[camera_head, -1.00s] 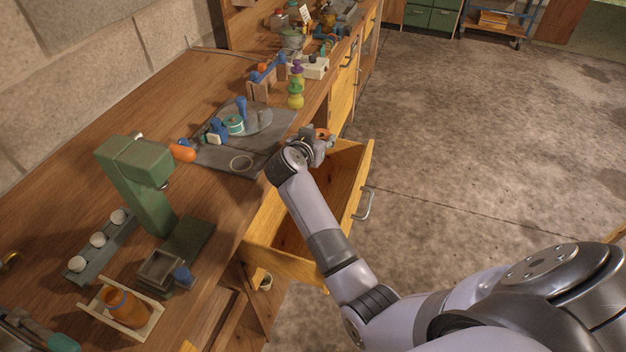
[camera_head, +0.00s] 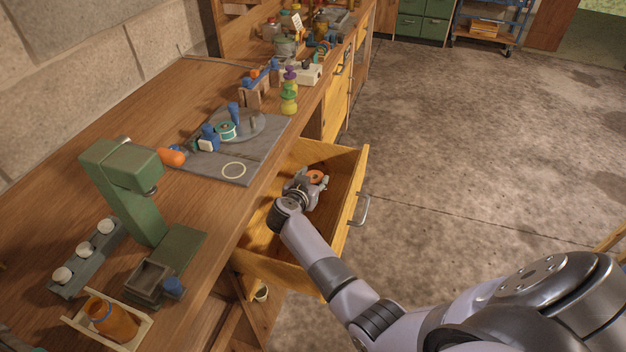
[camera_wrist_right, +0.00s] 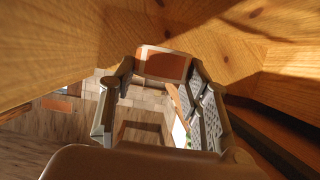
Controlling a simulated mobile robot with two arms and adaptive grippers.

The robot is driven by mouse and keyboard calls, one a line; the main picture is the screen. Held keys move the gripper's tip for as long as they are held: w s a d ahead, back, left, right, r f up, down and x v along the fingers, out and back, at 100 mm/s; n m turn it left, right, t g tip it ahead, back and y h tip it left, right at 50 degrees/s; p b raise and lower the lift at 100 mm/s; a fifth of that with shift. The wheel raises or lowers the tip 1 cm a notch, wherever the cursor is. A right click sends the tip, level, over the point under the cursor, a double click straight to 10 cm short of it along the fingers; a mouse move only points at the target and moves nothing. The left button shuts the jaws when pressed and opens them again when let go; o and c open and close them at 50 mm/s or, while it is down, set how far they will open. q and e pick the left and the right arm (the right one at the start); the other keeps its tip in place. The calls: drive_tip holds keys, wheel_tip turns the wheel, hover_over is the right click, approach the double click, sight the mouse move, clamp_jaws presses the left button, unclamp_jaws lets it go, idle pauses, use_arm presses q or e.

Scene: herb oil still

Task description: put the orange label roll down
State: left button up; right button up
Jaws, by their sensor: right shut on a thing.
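The orange label roll (camera_head: 316,176) is in my right gripper (camera_head: 313,184), which is shut on it. In the head view both are low in the open yellow wooden drawer (camera_head: 356,190), towards its far end. The gripper hides part of the roll. I cannot tell whether the roll touches the drawer floor. The right wrist view shows my right gripper's fingers (camera_wrist_right: 160,100) with wooden drawer walls close around them. An orange patch with a pale border shows between them; I cannot tell for sure that it is the roll. My left gripper is out of view.
The workbench (camera_head: 150,100) runs along the left of the drawer. The near part of the drawer looks empty. The floor right of it is clear.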

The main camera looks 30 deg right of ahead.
drive_tip(key=shift+f, duration=0.55)
drive_tip(key=o, duration=1.2)
drive_tip(key=shift+c, duration=0.2)
drive_tip(key=shift+r, duration=0.2)
drive_tip(key=a+r+p, duration=0.1)
drive_tip(key=s+r+p, duration=0.1)
drive_tip(key=p, duration=0.1)
drive_tip(key=shift+s+a+r, duration=0.15)
drive_tip(key=shift+s+a, duration=0.05)
drive_tip(key=shift+a, duration=0.15)
drive_tip(key=p+v, duration=0.7)
drive_tip(key=v, duration=0.2)
drive_tip(key=shift+s+a+p, duration=0.2)
drive_tip(key=shift+a+p, duration=0.05)
drive_tip(key=shift+p, duration=0.15)
